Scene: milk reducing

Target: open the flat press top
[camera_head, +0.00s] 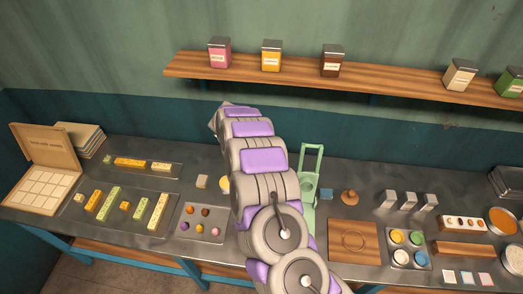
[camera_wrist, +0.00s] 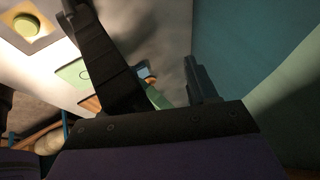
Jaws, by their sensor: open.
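A pale green press (camera_head: 309,205) with an upright loop-shaped handle stands on the steel counter, right of my arm in the head view. My arm covers its left side, so I cannot tell how its top sits. My fingers are hidden in the head view.
A wooden board (camera_head: 353,258) and a wooden knob (camera_head: 349,197) lie right of the press. A tray of colored balls (camera_head: 202,238) and trays of bars lie left of my arm. A wall shelf (camera_head: 390,77) with jars runs behind. The counter (camera_head: 330,178) has small clear patches.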

